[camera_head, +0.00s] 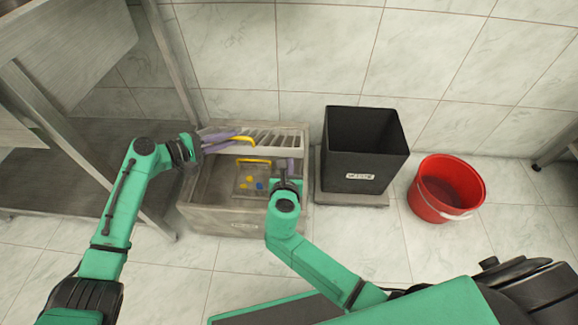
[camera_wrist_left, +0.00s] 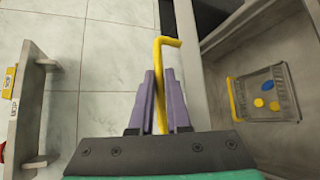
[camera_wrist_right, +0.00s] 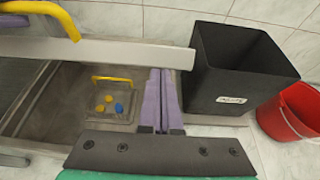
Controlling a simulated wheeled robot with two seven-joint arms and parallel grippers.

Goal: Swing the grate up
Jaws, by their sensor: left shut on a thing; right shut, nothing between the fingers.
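The grate (camera_head: 285,137) is a pale slatted panel at the back of the grey box (camera_head: 215,222). It is tilted up, and its front bar (camera_wrist_right: 120,51) stands above the box's open front part. My left gripper (camera_head: 238,135) is shut on the grate's yellow handle (camera_wrist_left: 166,45), which passes between the purple fingers in the left wrist view. The handle also shows at the upper left of the right wrist view (camera_wrist_right: 58,13). My right gripper (camera_wrist_right: 160,73) is shut and empty, over the box's right side in the head view (camera_head: 290,166).
Inside the box sits a small tray (camera_head: 241,190) with a yellow handle and several yellow and blue caps. A black bin (camera_head: 365,150) stands to the box's right, then a red bucket (camera_head: 430,205). A grey metal rack (camera_head: 60,120) stands close on the left.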

